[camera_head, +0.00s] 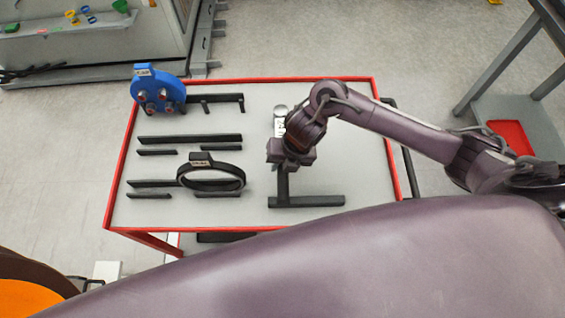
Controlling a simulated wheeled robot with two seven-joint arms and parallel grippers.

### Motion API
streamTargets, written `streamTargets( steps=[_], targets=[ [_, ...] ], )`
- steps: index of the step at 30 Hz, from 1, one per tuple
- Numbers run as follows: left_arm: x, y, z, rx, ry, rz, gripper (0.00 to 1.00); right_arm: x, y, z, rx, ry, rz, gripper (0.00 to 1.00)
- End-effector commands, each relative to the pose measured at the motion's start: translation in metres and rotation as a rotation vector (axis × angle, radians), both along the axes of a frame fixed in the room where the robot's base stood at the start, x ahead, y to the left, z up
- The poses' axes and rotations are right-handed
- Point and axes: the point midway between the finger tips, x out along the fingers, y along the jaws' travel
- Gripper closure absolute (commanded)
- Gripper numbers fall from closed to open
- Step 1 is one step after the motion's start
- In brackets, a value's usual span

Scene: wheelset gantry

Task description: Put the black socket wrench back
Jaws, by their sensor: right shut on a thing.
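My right gripper (291,158) is over the right part of the red-edged table (248,215), pointing down, and is shut on a black piece, which I take to be the black socket wrench (282,186). A dark upright bar of it shows below the jaws. Its lower end meets or overlaps a flat black bar (318,201) on the table; I cannot tell whether they touch. The jaws and wrist hide its upper part. My left gripper is not in view.
A blue disc-shaped tool (158,91) stands at the table's back left. A black ring with a label (211,179) rests on black bars at the left. More black bars (190,139) lie between them. The table's right front is clear. A red tray (511,137) is at far right.

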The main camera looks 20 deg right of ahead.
Motion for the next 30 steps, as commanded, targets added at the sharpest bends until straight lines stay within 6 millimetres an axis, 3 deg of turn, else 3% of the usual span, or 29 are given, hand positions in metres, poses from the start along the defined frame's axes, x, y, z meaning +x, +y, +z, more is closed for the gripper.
streamTargets(
  steps=[17,18,22,30],
  targets=[
    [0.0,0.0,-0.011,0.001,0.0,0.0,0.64,0.001,0.0,-0.011,0.001,-0.001,0.001,1.0],
    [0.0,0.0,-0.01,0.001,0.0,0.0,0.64,0.001,0.0,-0.01,0.0,-0.002,0.0,0.7],
    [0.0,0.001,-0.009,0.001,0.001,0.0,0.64,0.0,0.0,-0.01,0.001,-0.001,0.0,0.53],
    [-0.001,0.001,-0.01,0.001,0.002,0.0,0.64,-0.001,0.0,-0.011,0.0,0.002,0.0,0.49]
  ],
)
